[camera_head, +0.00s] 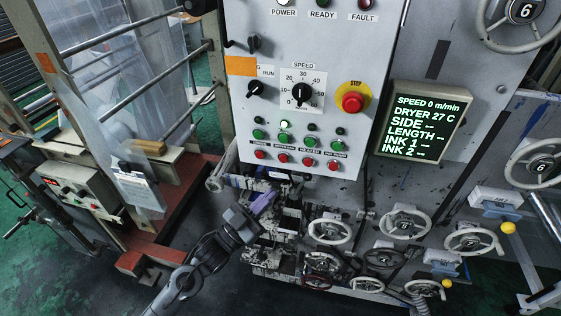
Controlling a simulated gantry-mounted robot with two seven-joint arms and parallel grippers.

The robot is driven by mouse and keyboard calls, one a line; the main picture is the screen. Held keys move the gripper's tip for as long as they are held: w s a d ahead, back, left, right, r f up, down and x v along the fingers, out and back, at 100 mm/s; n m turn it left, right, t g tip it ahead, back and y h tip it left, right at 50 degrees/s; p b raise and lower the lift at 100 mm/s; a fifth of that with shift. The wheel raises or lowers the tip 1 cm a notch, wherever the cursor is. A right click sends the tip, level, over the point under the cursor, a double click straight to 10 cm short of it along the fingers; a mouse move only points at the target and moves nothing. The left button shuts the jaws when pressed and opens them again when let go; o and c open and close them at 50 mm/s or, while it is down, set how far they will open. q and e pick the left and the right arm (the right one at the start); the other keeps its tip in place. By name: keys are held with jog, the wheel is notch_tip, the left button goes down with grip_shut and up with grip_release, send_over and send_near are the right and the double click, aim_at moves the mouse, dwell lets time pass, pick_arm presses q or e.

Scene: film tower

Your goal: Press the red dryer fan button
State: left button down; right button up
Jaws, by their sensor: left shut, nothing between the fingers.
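The grey control panel (330,100) carries a bottom row of small red buttons, with green buttons above them. The second red button from the left (283,158) sits under a small label that looks like the dryer fan's, but the print is too blurred to read surely. The lamp (284,123) above that column is lit; the other lamps in its row look dark. My left gripper (266,199) reaches in from the lower left. It is shut and empty, below the panel's lower edge and apart from the buttons. My right gripper is out of view.
A red STOP knob (352,102) on yellow and a speed dial (302,93) sit higher on the panel. Handwheels (330,231) and machine parts crowd the space below. Rollers with clear film (150,90) stand at left.

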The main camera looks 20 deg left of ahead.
pick_arm(q)
jog(key=shift+w+r, duration=0.15)
jog(key=shift+r, duration=0.3)
jog(key=shift+w, duration=0.1)
jog(key=b, duration=0.5)
send_near(284, 158)
jog(key=w+d+r, duration=0.3)
jog(key=d, duration=0.1)
jog(key=shift+r, duration=0.3)
dwell(1.1)
jog(key=shift+w, duration=0.15)
dwell(0.4)
